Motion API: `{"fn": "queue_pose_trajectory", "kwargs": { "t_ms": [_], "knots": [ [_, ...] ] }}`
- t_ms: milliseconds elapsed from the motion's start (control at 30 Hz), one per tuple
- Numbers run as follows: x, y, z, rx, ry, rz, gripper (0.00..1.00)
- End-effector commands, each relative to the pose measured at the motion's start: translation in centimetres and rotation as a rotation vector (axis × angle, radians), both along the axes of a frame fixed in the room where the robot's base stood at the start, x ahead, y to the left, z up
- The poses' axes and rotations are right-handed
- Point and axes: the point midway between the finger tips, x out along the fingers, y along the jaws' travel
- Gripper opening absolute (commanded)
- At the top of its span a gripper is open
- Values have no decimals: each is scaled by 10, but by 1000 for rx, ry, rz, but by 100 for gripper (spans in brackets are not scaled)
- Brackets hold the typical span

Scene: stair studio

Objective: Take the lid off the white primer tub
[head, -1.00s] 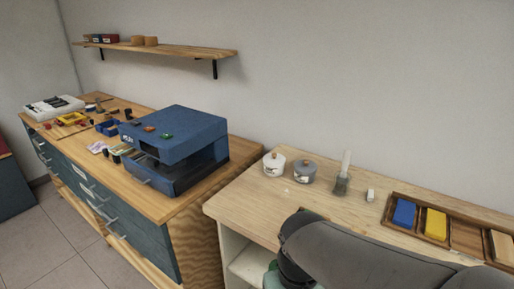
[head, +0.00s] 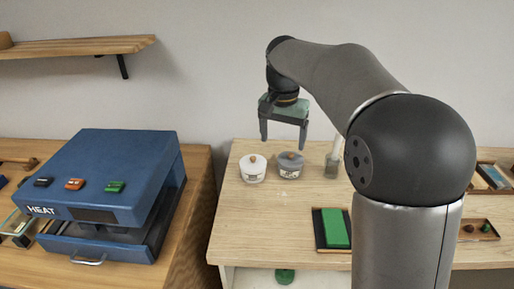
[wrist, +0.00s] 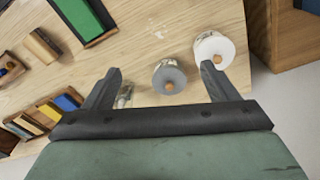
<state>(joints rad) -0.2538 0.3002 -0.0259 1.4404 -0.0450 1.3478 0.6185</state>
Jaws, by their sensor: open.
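The white primer tub (head: 253,173) stands upright on the light wooden bench, with its white lid (head: 253,162) on and a wooden knob on top. It also shows in the wrist view (wrist: 215,50), beyond the tip of one finger. A grey tub (head: 290,168) with a similar knob stands just right of it in the head view. In the wrist view the grey tub (wrist: 169,79) lies between my fingers' lines. My gripper (head: 283,143) is open and empty, pointing down above and behind the tubs; its fingers also show in the wrist view (wrist: 160,72).
A glass jar (head: 332,163) stands right of the grey tub, partly behind my arm. A green block in a dark tray (head: 320,240) lies at the bench front. A blue heat press (head: 125,165) stands on the left bench. The bench front left is clear.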

Motion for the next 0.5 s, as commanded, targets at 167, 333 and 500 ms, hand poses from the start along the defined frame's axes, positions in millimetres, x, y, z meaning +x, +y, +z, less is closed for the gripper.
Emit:
{"fn": "queue_pose_trajectory", "kwargs": {
  "t_ms": [167,333,500],
  "knots": [
    [66,59,14,-11,-24,-129,80],
    [89,88,17,-14,-40,-209,80],
    [95,95,6,-14,-43,-233,80]
  ]
}}
